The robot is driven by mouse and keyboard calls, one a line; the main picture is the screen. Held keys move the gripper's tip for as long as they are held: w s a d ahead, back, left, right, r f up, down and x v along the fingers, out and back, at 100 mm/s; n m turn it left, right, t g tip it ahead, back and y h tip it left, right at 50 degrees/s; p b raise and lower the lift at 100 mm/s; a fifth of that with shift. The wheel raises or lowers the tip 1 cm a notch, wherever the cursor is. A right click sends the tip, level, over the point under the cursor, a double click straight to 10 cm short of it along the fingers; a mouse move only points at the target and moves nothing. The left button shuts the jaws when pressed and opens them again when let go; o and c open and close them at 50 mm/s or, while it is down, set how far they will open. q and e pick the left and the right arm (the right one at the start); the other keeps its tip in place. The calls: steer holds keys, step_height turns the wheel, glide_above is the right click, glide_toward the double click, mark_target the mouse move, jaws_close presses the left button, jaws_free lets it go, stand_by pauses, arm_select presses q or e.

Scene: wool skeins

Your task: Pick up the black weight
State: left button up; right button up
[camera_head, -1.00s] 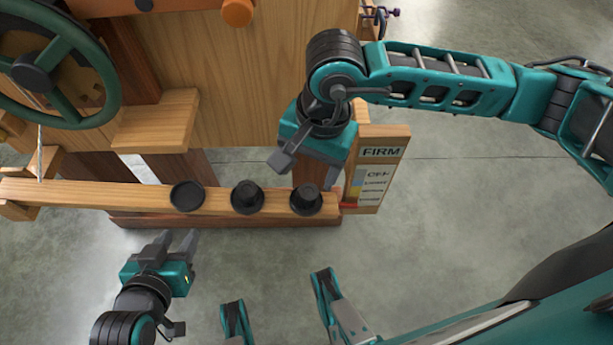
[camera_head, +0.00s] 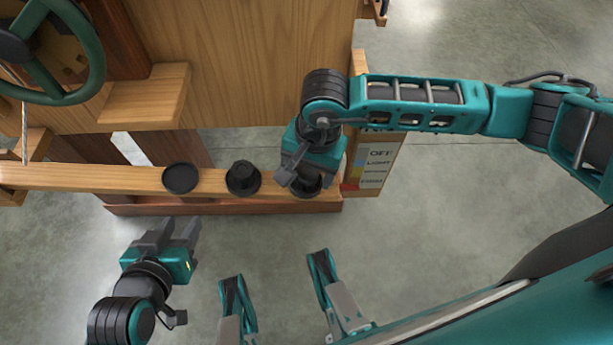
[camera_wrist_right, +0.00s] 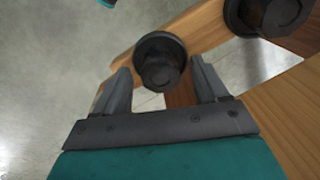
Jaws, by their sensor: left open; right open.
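A black weight with a raised knob sits on a dark round base at the right end of a wooden beam. In the right wrist view this weight (camera_wrist_right: 160,72) is centred between the fingertips of my right gripper (camera_wrist_right: 163,78), with gaps on both sides. In the head view, my right gripper (camera_head: 306,177) is over the weight (camera_head: 307,190) and partly hides it. My right gripper is open and empty. A second black weight (camera_head: 243,176) sits to the left on the beam. My left gripper (camera_head: 179,228) is open and empty, in front of the beam.
A sign board (camera_head: 376,165) stands close to the right of my right gripper. A wooden panel (camera_head: 240,60) rises behind, with a green wheel (camera_head: 88,50) at left. The floor in front is clear.

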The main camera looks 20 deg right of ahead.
steer(key=shift+f, duration=0.6)
steer(key=shift+a+r, duration=0.1)
jaws_close()
